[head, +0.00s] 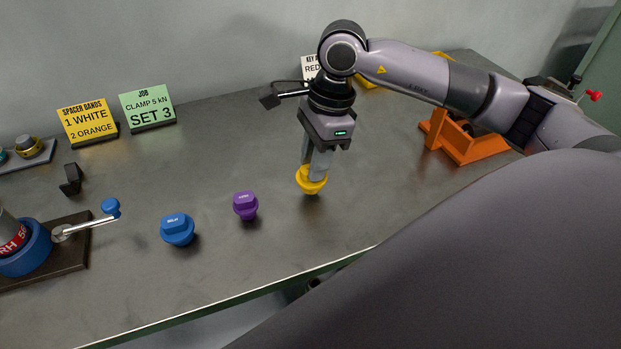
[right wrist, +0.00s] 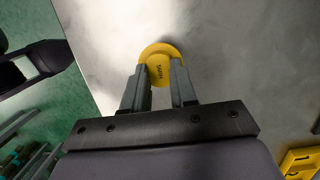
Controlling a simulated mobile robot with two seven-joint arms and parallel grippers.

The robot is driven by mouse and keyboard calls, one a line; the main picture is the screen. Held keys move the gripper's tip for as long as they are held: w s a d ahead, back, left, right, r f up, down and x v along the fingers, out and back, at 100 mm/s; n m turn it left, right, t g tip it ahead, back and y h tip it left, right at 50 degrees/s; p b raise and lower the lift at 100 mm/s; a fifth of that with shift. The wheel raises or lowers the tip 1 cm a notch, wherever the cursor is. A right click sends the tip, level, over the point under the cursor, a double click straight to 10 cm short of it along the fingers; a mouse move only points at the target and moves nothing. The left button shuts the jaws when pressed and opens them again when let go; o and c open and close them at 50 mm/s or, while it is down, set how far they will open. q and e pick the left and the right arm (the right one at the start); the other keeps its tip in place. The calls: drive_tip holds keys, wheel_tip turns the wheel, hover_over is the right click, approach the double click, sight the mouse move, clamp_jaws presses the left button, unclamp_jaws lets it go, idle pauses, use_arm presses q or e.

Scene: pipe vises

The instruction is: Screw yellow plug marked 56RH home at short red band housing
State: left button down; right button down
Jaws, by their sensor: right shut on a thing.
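The yellow plug (head: 311,185) is between the fingers of my right gripper (head: 318,164), which points down over the middle of the bench. The plug is at or just above the bench top; I cannot tell if it touches. In the right wrist view the plug (right wrist: 159,52) sits between the fingertips (right wrist: 159,77), its small dark marking hard to read. A housing with a red band (head: 13,243) lettered "RH 5" stands in a blue vise (head: 27,258) at the left edge, partly cut off. My left gripper is not in view.
A blue plug (head: 177,231) and a purple plug (head: 245,207) stand between vise and gripper. The vise handle (head: 90,226) sticks out right. An orange vise (head: 462,140) is at right. Yellow (head: 87,123) and green (head: 148,108) signs stand behind. A dark clip (head: 71,180) lies left.

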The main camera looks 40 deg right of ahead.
drive_tip(key=shift+r+p, duration=0.9)
drive_tip(key=shift+r, duration=0.7)
